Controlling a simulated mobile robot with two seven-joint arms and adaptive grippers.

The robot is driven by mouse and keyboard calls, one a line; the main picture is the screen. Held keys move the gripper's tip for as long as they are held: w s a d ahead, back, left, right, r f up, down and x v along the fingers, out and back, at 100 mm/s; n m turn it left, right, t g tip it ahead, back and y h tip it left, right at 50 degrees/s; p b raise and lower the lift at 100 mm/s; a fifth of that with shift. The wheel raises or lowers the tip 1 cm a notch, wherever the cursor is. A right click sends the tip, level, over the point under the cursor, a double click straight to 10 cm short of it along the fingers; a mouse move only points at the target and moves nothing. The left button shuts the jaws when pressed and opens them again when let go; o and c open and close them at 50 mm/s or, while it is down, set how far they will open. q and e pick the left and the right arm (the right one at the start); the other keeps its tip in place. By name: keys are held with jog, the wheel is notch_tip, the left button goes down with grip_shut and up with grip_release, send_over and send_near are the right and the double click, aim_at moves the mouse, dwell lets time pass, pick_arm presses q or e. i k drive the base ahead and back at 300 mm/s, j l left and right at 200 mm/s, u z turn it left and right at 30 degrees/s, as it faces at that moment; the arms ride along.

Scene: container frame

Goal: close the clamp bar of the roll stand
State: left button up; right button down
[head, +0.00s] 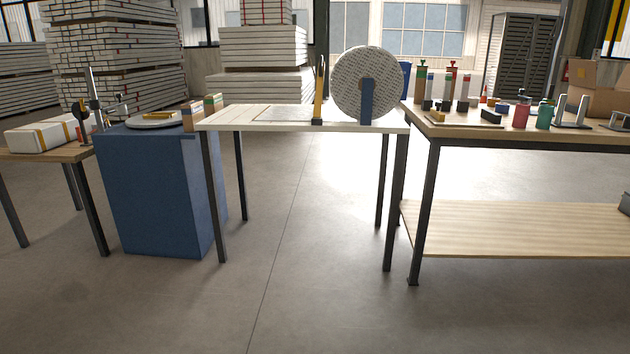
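The roll stand is on the white-topped table (222,121) in the middle of the head view. It carries a large grey patterned roll (350,82) held by a blue upright (367,100). A yellow bar (319,88) with a dark base stands nearly upright, just left of the roll; it looks like the clamp bar, raised. A flat grey sheet or plate (283,113) lies on the table to the left of the bar. Neither of my grippers shows in this view.
A workbench (520,136) with bottles, cups and small parts stands to the right. A blue cabinet (150,190) with a round plate stands left, beside a low table with a strapped package (40,136). The concrete floor in front is clear.

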aim_at(320, 81)
jog(key=i+u, duration=0.45)
jog(key=i, duration=0.3)
jog(key=i+l+u, duration=0.2)
jog(key=i+u, duration=0.2)
jog(key=i, duration=0.3)
jog(key=i+l+u, duration=0.1)
jog(key=u, duration=11)
